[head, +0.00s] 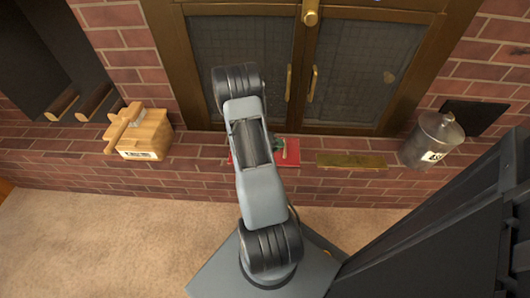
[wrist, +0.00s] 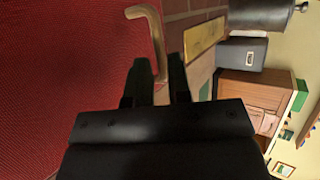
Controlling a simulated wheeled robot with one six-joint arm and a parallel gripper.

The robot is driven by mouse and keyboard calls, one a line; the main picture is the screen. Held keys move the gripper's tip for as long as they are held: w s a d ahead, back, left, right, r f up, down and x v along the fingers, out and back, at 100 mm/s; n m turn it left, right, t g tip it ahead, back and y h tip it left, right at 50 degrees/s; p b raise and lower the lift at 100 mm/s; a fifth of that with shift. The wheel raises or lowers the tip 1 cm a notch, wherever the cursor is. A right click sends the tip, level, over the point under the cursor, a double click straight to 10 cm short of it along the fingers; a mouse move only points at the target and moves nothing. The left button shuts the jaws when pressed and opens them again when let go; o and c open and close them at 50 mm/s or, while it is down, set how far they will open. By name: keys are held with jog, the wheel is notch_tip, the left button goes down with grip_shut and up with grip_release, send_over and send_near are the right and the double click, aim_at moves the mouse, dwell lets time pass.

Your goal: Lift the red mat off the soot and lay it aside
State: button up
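The red mat (head: 290,152) lies on the brick ledge below the glazed doors in the head view. My arm covers part of it, and a small green patch shows on it. In the wrist view a red woven surface (wrist: 65,70), seen close up, fills the left side. A curved brass-coloured handle (wrist: 150,30) stands out against its right edge. Its lower end comes down between the two fingers of my gripper (wrist: 159,75). The fingers are apart, with the handle in the gap; whether they press on it is unclear. No soot can be made out.
A brass plate (head: 350,160) lies right of the mat, with a metal canister (head: 433,140) farther right. A wooden box (head: 143,135) stands at the left. The glazed doors (head: 345,70) rise behind. The ledge is bare between box and mat.

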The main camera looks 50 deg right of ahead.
jog(key=b+x, duration=0.2)
jog(key=x, duration=0.2)
jog(key=shift+d+f, duration=0.1)
jog(key=shift+d, duration=0.1)
jog(key=shift+c, duration=0.3)
grip_shut()
